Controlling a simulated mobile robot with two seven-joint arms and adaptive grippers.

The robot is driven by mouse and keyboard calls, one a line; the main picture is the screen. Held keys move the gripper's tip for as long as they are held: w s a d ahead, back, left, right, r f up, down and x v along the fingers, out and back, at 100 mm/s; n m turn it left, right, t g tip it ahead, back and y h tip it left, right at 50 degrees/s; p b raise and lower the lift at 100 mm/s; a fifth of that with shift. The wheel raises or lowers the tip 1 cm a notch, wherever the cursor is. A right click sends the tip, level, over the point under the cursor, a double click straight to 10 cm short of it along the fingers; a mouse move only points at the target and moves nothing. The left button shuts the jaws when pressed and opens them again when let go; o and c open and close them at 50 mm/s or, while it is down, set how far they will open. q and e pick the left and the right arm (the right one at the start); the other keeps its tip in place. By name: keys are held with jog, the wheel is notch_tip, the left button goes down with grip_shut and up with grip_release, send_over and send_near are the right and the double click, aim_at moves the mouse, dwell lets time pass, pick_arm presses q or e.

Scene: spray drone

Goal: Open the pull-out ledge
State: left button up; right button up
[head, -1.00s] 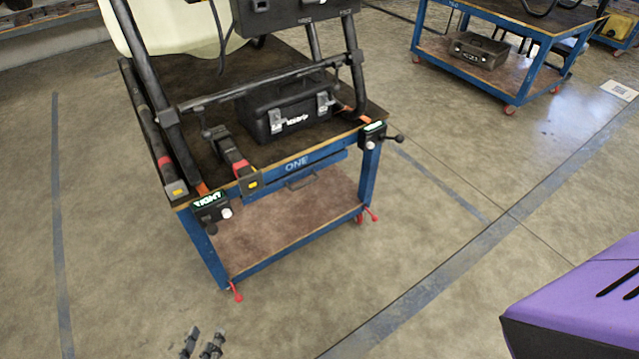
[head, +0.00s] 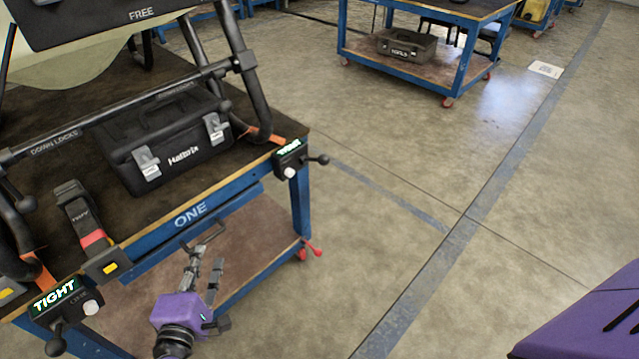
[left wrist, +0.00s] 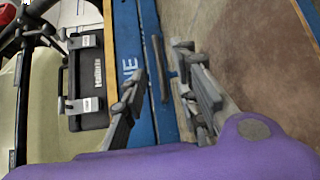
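The blue table marked ONE (head: 192,214) stands at the left of the head view. The pull-out ledge (head: 243,203) is a blue panel under its top and looks closed. Its dark handle (head: 203,236) sticks out from the front. My left gripper (head: 205,268) is just in front of the ledge, fingers pointing at the handle. In the left wrist view the gripper (left wrist: 161,80) is open, and the handle bar (left wrist: 158,66) appears between its fingers; I cannot tell whether they touch it. My right gripper is not in view.
A black toolbox (head: 170,140) and dark tubular frame stand on the table top. Lock boxes with knobs, reading TIGHT, sit at the front corners (head: 55,296) (head: 290,155). A lower shelf (head: 250,238) lies beneath.

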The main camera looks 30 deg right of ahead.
aim_at(207, 242)
pick_arm(q)
jog(key=b+x, duration=0.1)
jog(key=x, duration=0.5)
jog(key=shift+w, duration=0.45)
jog(key=shift+w+d, duration=0.1)
jog(key=shift+w, duration=0.05)
jog(key=c, duration=0.3)
grip_shut()
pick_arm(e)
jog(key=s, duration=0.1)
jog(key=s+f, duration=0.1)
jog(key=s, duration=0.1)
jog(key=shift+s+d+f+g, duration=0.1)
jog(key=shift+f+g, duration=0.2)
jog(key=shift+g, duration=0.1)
